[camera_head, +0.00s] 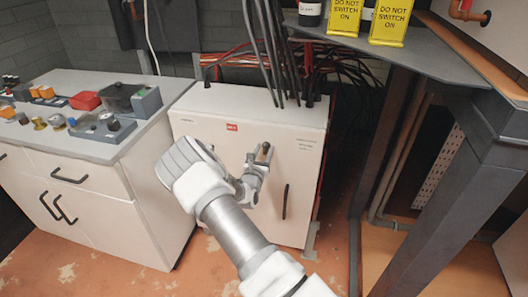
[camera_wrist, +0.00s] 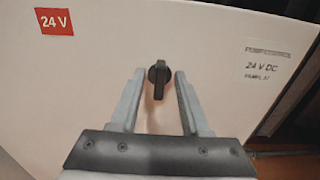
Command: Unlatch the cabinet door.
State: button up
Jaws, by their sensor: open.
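The cabinet (camera_head: 245,125) is a white box with a red label, and its door faces me. A small dark latch knob (camera_wrist: 158,80) sits on the door and stands upright in the wrist view. My gripper (camera_wrist: 158,75) is open, with one finger on each side of the knob. Gaps show between the knob and both fingers. In the head view my gripper (camera_head: 262,158) is close to the upper part of the door and hides part of it. A dark vertical handle (camera_head: 285,201) is lower on the door, to the right of my gripper.
Dark and red cables (camera_head: 270,45) run from the cabinet top. A counter (camera_head: 95,150) with switches and drawers stands at left. A dark table (camera_head: 440,60) with yellow signs (camera_head: 391,20) stands at right. Orange floor shows at front left.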

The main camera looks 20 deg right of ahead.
jog(key=shift+c, duration=0.2)
grip_shut()
jog(key=shift+n, duration=0.4)
jog(key=n+p, duration=0.2)
jog(key=n, duration=0.1)
jog(key=shift+a+n, duration=0.15)
jog(key=shift+n, duration=0.25)
jog(key=shift+w+f+n+p, duration=0.15)
jog(key=shift+n+p, duration=0.75)
jog(key=shift+n, duration=2.4)
jog(key=shift+s+f+n+p, duration=0.1)
jog(key=shift+n+p, duration=0.75)
jog(key=shift+n, duration=2.45)
